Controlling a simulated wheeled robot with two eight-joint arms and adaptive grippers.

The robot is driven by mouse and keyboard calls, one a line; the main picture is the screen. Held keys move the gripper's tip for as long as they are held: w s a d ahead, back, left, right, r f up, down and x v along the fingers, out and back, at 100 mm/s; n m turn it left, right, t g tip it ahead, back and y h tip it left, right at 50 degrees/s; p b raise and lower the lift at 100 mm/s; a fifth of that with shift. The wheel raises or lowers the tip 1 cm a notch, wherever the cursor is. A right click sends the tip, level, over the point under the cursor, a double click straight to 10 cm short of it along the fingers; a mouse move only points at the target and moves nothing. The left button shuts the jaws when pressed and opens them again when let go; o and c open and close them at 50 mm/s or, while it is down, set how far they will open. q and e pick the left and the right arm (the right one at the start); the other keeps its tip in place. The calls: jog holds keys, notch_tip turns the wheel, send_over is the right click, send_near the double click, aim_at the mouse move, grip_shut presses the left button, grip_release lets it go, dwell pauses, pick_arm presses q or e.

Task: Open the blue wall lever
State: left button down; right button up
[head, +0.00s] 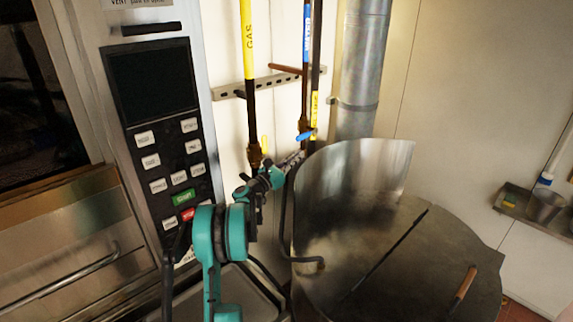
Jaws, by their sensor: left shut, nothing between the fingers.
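The blue wall lever (305,135) is a small blue handle on a valve low on the pipe with the blue label (307,25). It points slightly up to the right. My left gripper (294,159) reaches up from the lower left and is shut and empty. Its tip is just below and left of the lever in the picture. I cannot tell whether it touches the lever or the pipe. My right gripper is out of view.
The yellow GAS pipe (249,40) with a yellow lever (265,146) stands left of the blue-labelled pipe. A steel kettle with a raised shield (340,190) fills the lower right. An oven control panel (160,130) stands at left. A silver duct (362,60) rises at right.

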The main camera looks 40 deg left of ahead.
aim_at(308, 135)
pick_arm(q)
notch_tip(308, 135, up, 4)
jog(key=shift+s+f+p, duration=0.1)
jog(key=shift+p, duration=0.2)
jog(key=shift+s, duration=0.1)
jog(key=shift+r+g+p, duration=0.3)
jog(key=shift+r+p, duration=0.1)
